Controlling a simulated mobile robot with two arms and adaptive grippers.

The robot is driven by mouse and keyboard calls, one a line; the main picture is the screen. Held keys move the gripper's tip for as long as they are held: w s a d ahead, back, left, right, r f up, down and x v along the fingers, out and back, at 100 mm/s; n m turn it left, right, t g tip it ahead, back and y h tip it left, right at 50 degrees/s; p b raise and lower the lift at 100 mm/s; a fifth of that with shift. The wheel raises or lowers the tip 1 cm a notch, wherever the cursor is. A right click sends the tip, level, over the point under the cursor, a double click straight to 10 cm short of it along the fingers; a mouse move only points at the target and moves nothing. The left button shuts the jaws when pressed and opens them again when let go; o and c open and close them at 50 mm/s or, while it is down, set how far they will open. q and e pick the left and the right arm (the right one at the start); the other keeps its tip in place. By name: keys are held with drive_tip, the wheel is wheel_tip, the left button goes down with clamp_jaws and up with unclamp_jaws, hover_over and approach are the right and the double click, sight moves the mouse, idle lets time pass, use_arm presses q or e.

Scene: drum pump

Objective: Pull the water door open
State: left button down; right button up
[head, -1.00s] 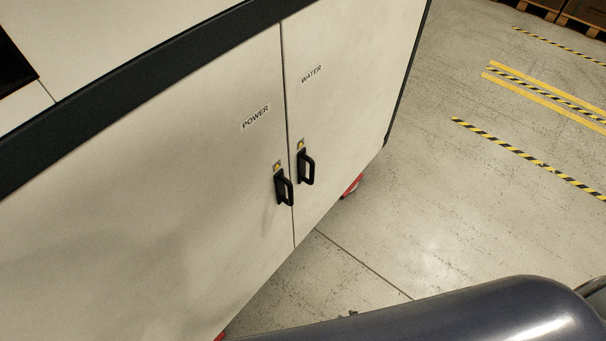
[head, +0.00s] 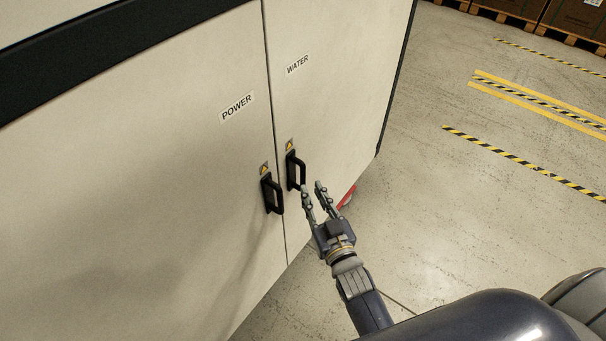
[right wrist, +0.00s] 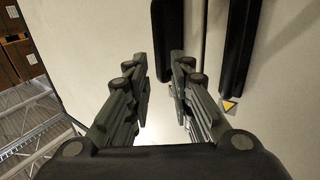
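The water door (head: 340,90) is a pale cabinet panel marked WATER, flat and closed. Its black bar handle (head: 296,171) is near the seam and also shows in the right wrist view (right wrist: 168,40). My right gripper (head: 312,188) is open and empty, with its fingertips just right of the handle's lower part in the head view. In the right wrist view the handle lies ahead of the gap between the fingers (right wrist: 160,75), partly behind one finger. I cannot tell whether they touch. My left gripper is not in view.
The power door (head: 150,190) is closed beside it, with its own black handle (head: 273,194) close to the water handle; that handle also shows in the right wrist view (right wrist: 239,45). Open floor (head: 450,210) with striped tape lies to the right. Crates (head: 570,20) stand far back.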

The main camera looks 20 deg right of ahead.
sight(304, 177)
drive_tip(key=w, duration=0.8)
drive_tip(key=shift+a+f, duration=0.1)
drive_tip(key=shift+a, duration=0.1)
clamp_jaws()
